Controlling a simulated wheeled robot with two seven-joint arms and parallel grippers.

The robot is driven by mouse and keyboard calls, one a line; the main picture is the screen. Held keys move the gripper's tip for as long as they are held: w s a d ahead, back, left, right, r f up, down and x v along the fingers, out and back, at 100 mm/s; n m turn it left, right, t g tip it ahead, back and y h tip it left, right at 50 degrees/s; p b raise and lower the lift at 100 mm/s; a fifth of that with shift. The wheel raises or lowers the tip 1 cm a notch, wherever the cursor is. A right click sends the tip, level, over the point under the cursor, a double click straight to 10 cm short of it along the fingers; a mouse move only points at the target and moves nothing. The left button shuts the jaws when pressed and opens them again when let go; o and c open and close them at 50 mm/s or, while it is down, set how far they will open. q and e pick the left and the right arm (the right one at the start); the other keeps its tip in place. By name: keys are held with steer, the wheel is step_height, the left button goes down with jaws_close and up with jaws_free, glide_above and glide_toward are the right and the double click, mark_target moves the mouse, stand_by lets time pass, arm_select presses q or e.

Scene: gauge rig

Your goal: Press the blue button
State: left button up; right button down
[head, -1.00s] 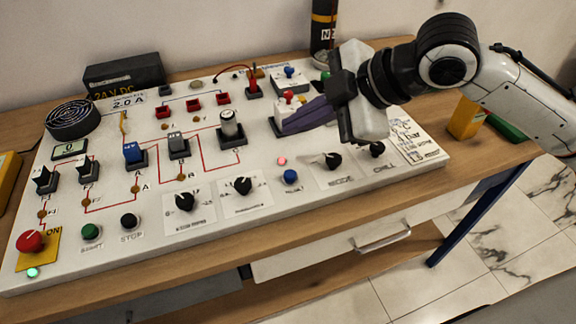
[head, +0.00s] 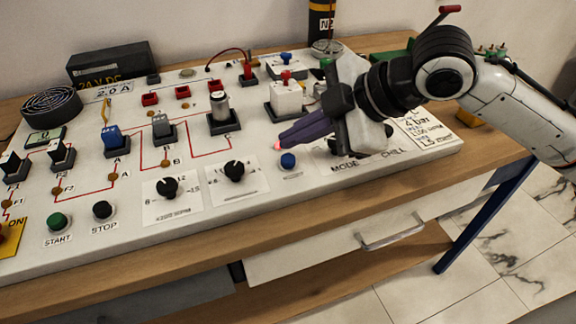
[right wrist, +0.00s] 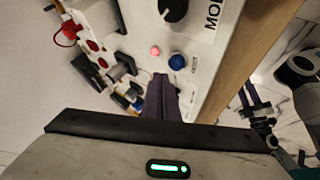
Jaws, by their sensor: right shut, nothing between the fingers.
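The blue button (head: 288,160) sits near the front edge of the white panel, beside a lit red lamp (head: 278,146). In the right wrist view the blue button (right wrist: 177,61) and the lit lamp (right wrist: 155,51) lie just beyond the fingertips. My right gripper (head: 282,138) is shut and empty, its purple fingers together and pointing left, above and behind the button in the head view. The fingers show in the right wrist view too (right wrist: 162,78). They appear apart from the button.
The panel (head: 130,235) carries black dials (head: 234,171), a green start button (head: 57,221), a black stop button (head: 102,209) and several switches. A white block with a red lever (head: 286,98) stands behind the fingers. A dark power supply (head: 112,63) stands at the back left.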

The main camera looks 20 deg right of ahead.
steer(key=shift+f, duration=0.3)
stand_by(1.0)
steer(key=shift+f, duration=0.1)
stand_by(0.8)
steer(key=shift+f, duration=0.3)
steer(key=shift+f, duration=0.55)
stand_by(0.8)
steer(key=shift+r+p, duration=1)
steer(key=shift+p, duration=0.45)
